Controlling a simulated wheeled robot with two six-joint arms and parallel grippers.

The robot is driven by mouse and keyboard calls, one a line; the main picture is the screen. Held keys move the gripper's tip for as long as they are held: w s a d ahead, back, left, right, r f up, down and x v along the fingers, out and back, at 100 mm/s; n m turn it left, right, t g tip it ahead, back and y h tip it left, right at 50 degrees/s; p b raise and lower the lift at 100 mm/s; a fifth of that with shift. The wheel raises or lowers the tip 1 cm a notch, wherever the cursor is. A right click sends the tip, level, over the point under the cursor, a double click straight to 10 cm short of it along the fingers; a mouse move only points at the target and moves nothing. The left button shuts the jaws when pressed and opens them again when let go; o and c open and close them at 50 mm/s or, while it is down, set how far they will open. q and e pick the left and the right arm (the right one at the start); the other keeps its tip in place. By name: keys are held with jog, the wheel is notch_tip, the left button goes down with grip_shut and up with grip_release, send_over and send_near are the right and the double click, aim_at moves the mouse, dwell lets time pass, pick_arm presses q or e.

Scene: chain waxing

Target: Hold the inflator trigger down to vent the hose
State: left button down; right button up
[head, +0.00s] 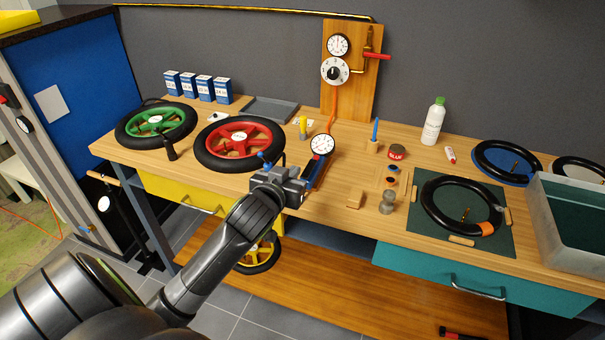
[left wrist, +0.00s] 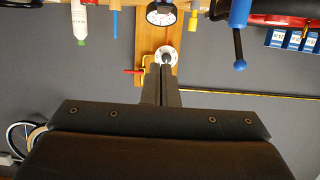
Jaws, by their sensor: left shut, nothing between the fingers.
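The inflator's round white gauge (head: 322,144) stands near the front edge of the bench, with a blue and red part (head: 313,171) below it. The gauge also shows at the top of the left wrist view (left wrist: 161,14). A blue-tipped lever (head: 263,157) shows left of the gauge; its blue ball hangs at the upper right in the left wrist view (left wrist: 239,64). I cannot tell whether it is the trigger. My left gripper (head: 299,184) is shut and empty, in front of the inflator, partly covering it. Its fingers (left wrist: 162,75) are together. The orange hose (head: 333,103) runs up to the wall board.
The wall board (head: 352,75) carries a gauge, a dial and a red-handled valve (head: 377,56). Red (head: 239,144) and green (head: 155,125) wheels lie left. A black tyre (head: 461,204) lies on a green mat (head: 417,230) at right. A grey bin (head: 572,235) stands far right.

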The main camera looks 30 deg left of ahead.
pick_arm(q)
jog(key=p, duration=0.1)
send_over(304, 177)
jog(key=s, duration=0.2)
jog(key=f, duration=0.4)
jog(key=shift+w+d+f+p, duration=0.25)
jog(key=shift+w+f+p, duration=0.05)
jog(key=shift+f+p, duration=0.05)
jog(key=shift+f, duration=0.55)
jog(key=b, duration=0.2)
jog(key=f+t+b, duration=0.1)
jog(key=shift+s+f+b, duration=0.2)
jog(key=shift+f+b, duration=0.05)
jog(key=shift+b, duration=0.15)
jog(key=shift+f, duration=0.1)
jog(key=shift+s, duration=0.1)
dwell(5.1)
